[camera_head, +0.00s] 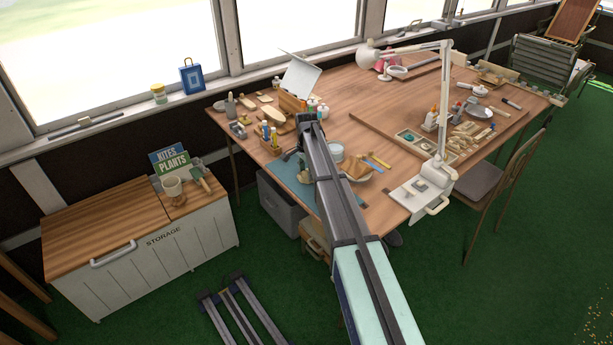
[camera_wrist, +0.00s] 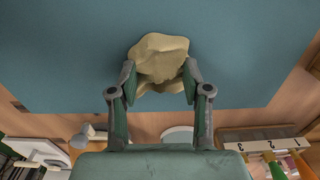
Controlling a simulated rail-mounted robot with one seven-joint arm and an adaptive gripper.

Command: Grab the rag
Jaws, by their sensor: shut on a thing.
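The rag (camera_wrist: 160,52) is a crumpled, pale yellow-beige cloth in the wrist view. It lies over a blue mat (camera_wrist: 70,50), and I cannot tell whether it touches the mat. My gripper (camera_wrist: 158,78) has one finger on each side of the rag and is shut on it, with folds bulging out beyond and below the fingertips. In the head view the blue mat (camera_head: 287,172) is at the left front of the wooden table, and my arm hides the rag there.
The table (camera_head: 340,95) carries bottles, tools and an easel-like board around the mat. A white desk lamp (camera_head: 441,120) stands to the right of my arm. A storage chest (camera_head: 100,225) is at the left. Green floor is open at the lower right.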

